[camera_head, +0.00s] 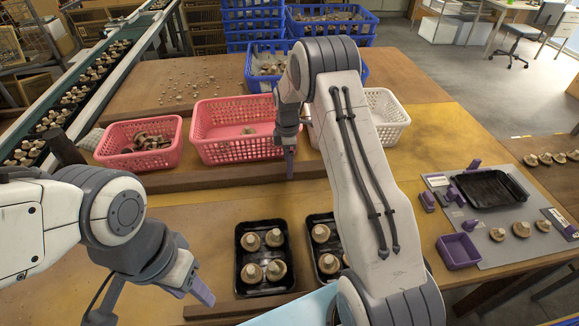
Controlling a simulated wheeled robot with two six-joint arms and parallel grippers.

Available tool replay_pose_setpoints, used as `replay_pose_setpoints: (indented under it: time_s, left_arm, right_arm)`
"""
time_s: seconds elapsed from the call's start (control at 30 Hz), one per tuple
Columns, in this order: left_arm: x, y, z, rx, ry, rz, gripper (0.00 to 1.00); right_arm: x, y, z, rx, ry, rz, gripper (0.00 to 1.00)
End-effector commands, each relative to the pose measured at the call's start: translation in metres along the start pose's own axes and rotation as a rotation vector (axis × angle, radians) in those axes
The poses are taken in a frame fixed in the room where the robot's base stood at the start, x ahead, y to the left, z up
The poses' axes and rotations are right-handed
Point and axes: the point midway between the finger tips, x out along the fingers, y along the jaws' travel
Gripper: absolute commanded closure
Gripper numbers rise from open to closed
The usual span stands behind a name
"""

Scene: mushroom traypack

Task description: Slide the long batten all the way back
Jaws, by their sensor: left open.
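A long brown wooden batten (222,177) lies across the table in front of the baskets; its right part is hidden behind my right arm. A shorter wooden strip (225,309) lies at the near edge, in front of the black trays. My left gripper (152,307) is open at the lower left, its fingers wide apart, well nearer than the long batten. My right gripper (289,160) points down at the long batten, beside the larger pink basket; only one purple fingertip shows clearly, and I cannot tell if it touches the wood.
Pink baskets (178,125) (200,155) and a white basket (388,135) stand behind the batten. Black trays (251,287) (318,216) with mushrooms lie nearer. A grey mat (490,253) with a black tray and purple pieces lies right. The yellow table between batten and trays is clear.

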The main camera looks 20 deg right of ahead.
Motion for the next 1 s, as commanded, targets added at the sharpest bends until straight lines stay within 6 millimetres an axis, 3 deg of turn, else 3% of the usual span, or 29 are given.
replay_pose_setpoints:
  time_s: [0.2, 0.4, 1.0]
  left_arm:
    - [0.003, 0.0, 0.0, 0.0, 0.0, 0.0, 0.5]
    - [0.003, 0.0, 0.0, 0.0, 0.0, 0.0, 0.5]
    - [0.003, 0.0, 0.0, 0.0, 0.0, 0.0, 0.5]
  right_arm:
    - [-0.046, 0.001, 0.002, 0.002, 0.0, 0.005, 0.07]
    - [-0.072, 0.001, 0.003, 0.003, -0.001, 0.002, 0.07]
    - [-0.08, 0.0, 0.002, 0.004, -0.001, 0.0, 0.07]
